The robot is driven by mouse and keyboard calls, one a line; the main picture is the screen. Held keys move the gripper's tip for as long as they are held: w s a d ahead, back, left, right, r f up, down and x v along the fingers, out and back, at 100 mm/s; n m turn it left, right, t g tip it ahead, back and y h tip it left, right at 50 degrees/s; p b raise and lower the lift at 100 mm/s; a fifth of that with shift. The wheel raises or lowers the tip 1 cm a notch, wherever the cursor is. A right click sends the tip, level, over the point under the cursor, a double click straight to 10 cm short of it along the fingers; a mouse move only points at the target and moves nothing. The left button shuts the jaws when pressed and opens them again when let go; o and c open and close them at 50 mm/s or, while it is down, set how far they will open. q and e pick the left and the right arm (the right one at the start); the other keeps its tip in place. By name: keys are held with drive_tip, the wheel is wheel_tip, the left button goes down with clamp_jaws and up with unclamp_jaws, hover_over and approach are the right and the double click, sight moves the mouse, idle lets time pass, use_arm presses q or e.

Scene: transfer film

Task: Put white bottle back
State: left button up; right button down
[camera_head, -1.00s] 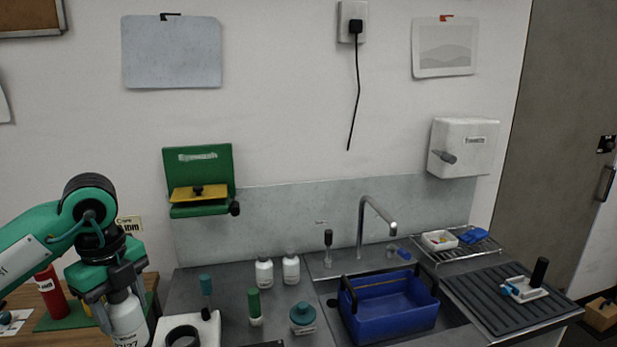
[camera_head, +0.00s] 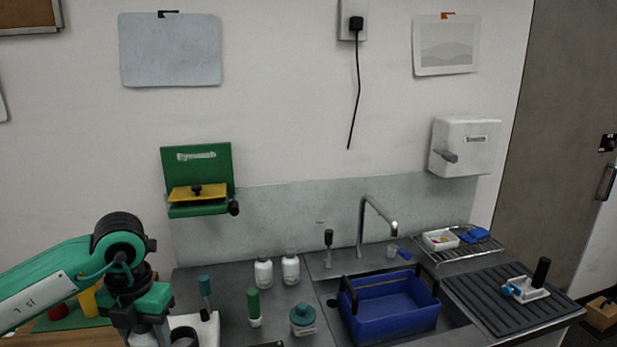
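My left gripper (camera_head: 142,328) is low at the left, at the left end of the counter, pointing down. It is shut on a white bottle (camera_head: 143,339), whose upper part shows between the fingers. The bottle's lower part is cut off by the bottom edge of the picture. Two other white bottles (camera_head: 263,272) (camera_head: 290,269) stand upright side by side at the back of the counter. My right gripper is not in view.
A white holder (camera_head: 207,328) with a dark ring is just right of the held bottle. A teal-topped tool (camera_head: 205,291), a green-capped bottle (camera_head: 254,307) and a teal-lidded jar (camera_head: 303,319) stand nearby. A blue caddy (camera_head: 390,305) sits in the sink under the tap (camera_head: 363,228).

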use_arm(q)
drive_tip(key=f+m, duration=0.1)
drive_tip(key=m, duration=0.1)
drive_tip(key=d+f+m, duration=0.1)
drive_tip(key=m, duration=0.2)
drive_tip(key=f+m, duration=0.1)
drive_tip(key=m, duration=0.2)
drive_tip(key=shift+s+d+f, duration=0.3)
drive_tip(key=shift+d+f, duration=0.05)
drive_tip(key=shift+f, duration=0.05)
drive_tip(key=m, duration=0.2)
drive_tip(key=f+m, duration=0.1)
drive_tip(key=m, duration=0.1)
drive_tip(key=shift+s+d+f, duration=0.2)
drive_tip(key=shift+d, duration=0.15)
drive_tip(key=s+d+f+m, duration=0.2)
drive_tip(key=f+m, duration=0.2)
drive_tip(key=m, duration=0.7)
drive_tip(key=s+d+f+m, duration=0.2)
drive_tip(key=f+m, duration=0.3)
drive_tip(key=m, duration=0.7)
drive_tip(key=shift+d+f, duration=0.15)
drive_tip(key=shift+d, duration=0.1)
